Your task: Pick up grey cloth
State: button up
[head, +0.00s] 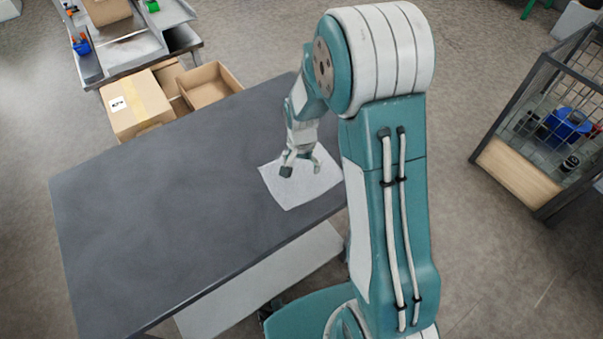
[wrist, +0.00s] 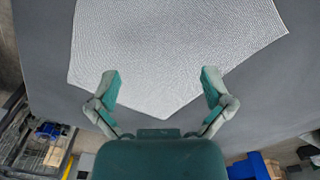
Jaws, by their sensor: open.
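The grey cloth (head: 284,191) lies flat on the right part of the dark table in the head view; part of it is hidden by my gripper and arm. In the wrist view the pale grey, textured cloth (wrist: 170,50) fills the upper middle, with one corner pointing down between the fingers. My gripper (head: 301,170) is over the cloth in the head view. In the wrist view my gripper (wrist: 161,85) has its two fingers spread wide with nothing between them but the cloth's surface beyond. I cannot tell whether the fingertips touch the cloth.
The dark grey table (head: 150,210) is bare to the left of the cloth. Cardboard boxes (head: 137,103) stand beyond its back edge, near a metal bench (head: 125,60) with small items. A wire cage (head: 550,120) with a blue item stands at the right.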

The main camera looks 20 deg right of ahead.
aim_at(302, 175)
jog(key=shift+d+f, duration=0.15)
jog(key=shift+f, duration=0.85)
jog(key=shift+f, duration=0.1)
jog(key=shift+f, duration=0.3)
jog(key=shift+s+f, duration=0.1)
jog(key=c, duration=0.5)
jog(key=shift+c, duration=0.2)
notch_tip(302, 175, up, 4)
jog(key=shift+f, duration=0.25)
grip_shut()
notch_tip(302, 175, up, 9)
jog(key=shift+f, duration=0.2)
jog(key=shift+r, duration=0.1)
